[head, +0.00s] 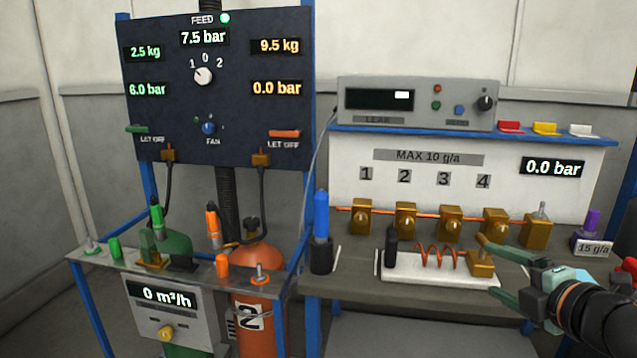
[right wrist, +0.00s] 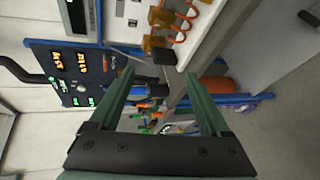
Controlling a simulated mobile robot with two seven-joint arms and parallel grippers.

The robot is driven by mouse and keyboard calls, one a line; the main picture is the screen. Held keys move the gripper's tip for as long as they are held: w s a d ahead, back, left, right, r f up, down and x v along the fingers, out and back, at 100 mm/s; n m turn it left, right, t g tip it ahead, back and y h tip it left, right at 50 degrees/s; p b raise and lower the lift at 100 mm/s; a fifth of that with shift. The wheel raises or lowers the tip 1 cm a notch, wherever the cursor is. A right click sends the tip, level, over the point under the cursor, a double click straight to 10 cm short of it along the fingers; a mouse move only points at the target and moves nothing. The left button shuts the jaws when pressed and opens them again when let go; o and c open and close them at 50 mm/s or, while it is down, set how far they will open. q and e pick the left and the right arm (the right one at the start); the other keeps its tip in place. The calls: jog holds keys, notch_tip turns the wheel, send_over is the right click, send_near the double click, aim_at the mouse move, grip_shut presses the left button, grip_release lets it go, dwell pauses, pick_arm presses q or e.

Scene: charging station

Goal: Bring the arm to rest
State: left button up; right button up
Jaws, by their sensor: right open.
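My right gripper (head: 489,267) comes in from the lower right in the head view, with its green fingers spread apart. In the head view its fingertips overlap the brass block (head: 481,263) at the right end of a white board (head: 440,279); I cannot tell whether they touch it. In the right wrist view the gripper (right wrist: 160,76) is open, and nothing is held between its fingers. The orange coil (head: 438,256) and a black handle (head: 391,247) are also on the white board. My left gripper is not in view.
The bench (head: 350,283) carries a row of brass valves (head: 450,220), a blue bottle (head: 321,225) and a purple piece (head: 592,221). To the left stand a dark gauge panel (head: 220,110), a narrow shelf (head: 200,276) and an orange cylinder (head: 262,300).

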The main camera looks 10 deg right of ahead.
jog(key=s+a+f+m+g+y, duration=0.15)
jog(key=a+f+m, duration=0.25)
jog(key=f, duration=0.8)
jog(key=s+a+f+m+g+y, duration=0.1)
jog(key=s+a+f+m, duration=0.3)
jog(key=f, duration=0.7)
jog(key=s+a+f+m+g, duration=0.3)
jog(key=s+a+f+m, duration=0.7)
jog(key=s+a+f, duration=0.55)
pick_arm(q)
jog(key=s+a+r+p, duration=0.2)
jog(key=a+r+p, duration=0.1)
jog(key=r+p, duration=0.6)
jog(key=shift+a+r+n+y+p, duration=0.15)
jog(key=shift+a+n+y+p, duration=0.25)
jog(key=shift+p, duration=1.4)
pick_arm(e)
jog(key=d+r, duration=0.6)
jog(key=r, duration=0.2)
jog(key=shift+w+r+h, duration=0.15)
jog(key=shift+r+h, duration=0.05)
jog(key=shift+h, duration=0.25)
jog(key=shift+t, duration=0.25)
